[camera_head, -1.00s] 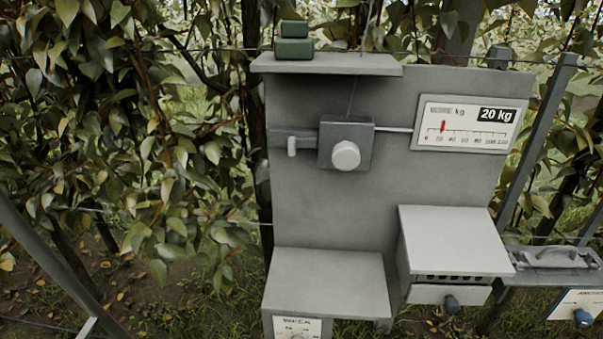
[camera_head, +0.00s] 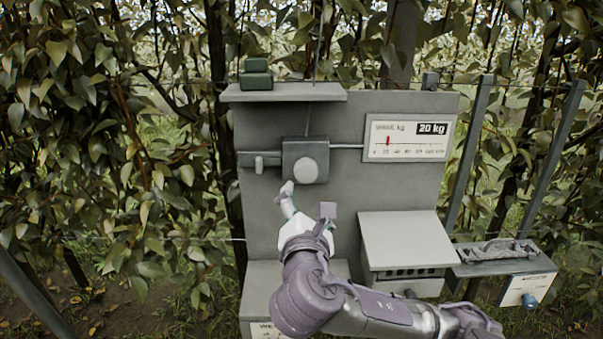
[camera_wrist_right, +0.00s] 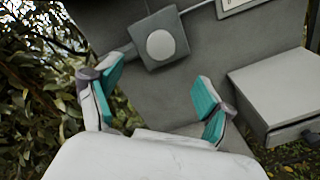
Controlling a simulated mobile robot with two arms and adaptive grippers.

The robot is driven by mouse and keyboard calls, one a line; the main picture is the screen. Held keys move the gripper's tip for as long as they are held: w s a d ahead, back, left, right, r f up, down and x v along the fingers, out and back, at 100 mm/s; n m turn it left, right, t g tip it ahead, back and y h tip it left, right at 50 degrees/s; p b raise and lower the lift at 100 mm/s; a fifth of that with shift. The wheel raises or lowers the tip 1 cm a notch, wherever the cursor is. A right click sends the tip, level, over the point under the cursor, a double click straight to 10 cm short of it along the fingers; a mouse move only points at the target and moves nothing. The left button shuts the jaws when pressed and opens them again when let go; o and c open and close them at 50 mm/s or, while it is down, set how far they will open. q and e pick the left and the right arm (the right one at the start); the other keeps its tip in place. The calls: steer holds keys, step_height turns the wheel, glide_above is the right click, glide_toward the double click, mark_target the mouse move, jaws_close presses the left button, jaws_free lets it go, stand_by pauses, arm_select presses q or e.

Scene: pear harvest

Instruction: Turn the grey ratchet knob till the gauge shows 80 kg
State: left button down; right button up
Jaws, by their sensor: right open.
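The grey ratchet knob (camera_head: 306,170) is a pale round knob on a dark grey box (camera_head: 291,149) fixed to the upright grey panel. The knob also shows in the right wrist view (camera_wrist_right: 160,45), above and between the fingers. The gauge (camera_head: 410,138) to its right reads 20 kg, with its red needle (camera_head: 388,141) near the left end of the scale. My right gripper (camera_head: 287,188) is just below and left of the knob, apart from it. In the right wrist view its teal-padded fingers (camera_wrist_right: 160,85) are spread wide with nothing between them. My left gripper is not in view.
A small lever (camera_head: 259,165) sits left of the box. Green blocks (camera_head: 256,80) rest on the top shelf (camera_head: 320,93). A pale slotted box (camera_head: 405,240) juts out at the lower right, beside a side tray (camera_head: 500,268). Leaves crowd the left.

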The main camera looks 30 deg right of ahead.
mark_target(306, 174)
steer(key=p+x, duration=0.2)
steer(key=x, duration=1)
steer(key=shift+w+d+f+p, duration=0.1)
steer(key=shift+w+d+p, duration=0.05)
steer(key=shift+w+p, duration=0.15)
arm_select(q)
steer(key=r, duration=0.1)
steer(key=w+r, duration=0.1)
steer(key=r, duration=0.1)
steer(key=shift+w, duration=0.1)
arm_select(e)
steer(key=shift+w+d, duration=0.25)
steer(key=shift+w, duration=0.05)
steer(key=c, duration=1.2)
steer(key=shift+o, duration=0.2)
steer(key=shift+f, duration=0.1)
